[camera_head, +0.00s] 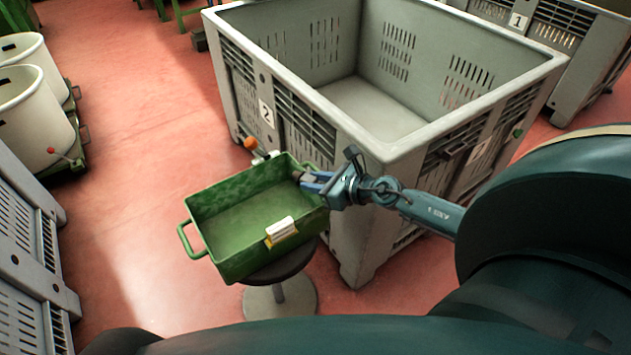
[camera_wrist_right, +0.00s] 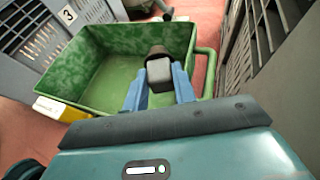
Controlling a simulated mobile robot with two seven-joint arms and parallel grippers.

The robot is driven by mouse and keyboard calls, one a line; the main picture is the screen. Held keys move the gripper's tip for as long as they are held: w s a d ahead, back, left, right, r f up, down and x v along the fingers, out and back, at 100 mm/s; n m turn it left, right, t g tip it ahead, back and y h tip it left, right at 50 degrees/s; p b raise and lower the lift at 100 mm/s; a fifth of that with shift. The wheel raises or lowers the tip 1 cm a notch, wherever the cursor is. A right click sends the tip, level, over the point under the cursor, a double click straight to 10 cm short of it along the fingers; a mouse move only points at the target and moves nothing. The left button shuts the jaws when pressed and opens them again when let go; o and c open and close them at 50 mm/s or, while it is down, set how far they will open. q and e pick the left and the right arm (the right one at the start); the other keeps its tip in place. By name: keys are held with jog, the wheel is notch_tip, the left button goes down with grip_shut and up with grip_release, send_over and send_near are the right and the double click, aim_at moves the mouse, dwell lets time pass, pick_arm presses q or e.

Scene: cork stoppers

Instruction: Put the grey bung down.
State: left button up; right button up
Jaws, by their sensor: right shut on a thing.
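My right gripper (camera_head: 316,182) is at the right-hand wall of the green tray (camera_head: 232,266). It is shut on the grey bung (camera_wrist_right: 158,72), which shows between the blue fingers in the right wrist view, with a darker end (camera_wrist_right: 157,51) pointing away. In the head view only a small dark bit of it (camera_head: 298,175) shows beyond the fingertips. In the wrist view the bung overlaps the tray's corner near its handle; its height above the tray is hard to tell. My left gripper is not in view.
The tray stands on a round stool (camera_head: 278,272) and its floor looks empty. A white and yellow label (camera_head: 281,231) is on its near rim. A large grey crate (camera_head: 352,145) stands close behind and right. An orange knob (camera_head: 250,143) is behind the tray.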

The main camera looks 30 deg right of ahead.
pick_arm(q)
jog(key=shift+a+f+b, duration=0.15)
jog(key=shift+b, duration=0.2)
pick_arm(e)
jog(key=shift+f, duration=0.5)
jog(key=o, duration=0.9)
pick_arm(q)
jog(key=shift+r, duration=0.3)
pick_arm(e)
jog(key=shift+o, duration=0.2)
jog(key=shift+r, duration=0.1)
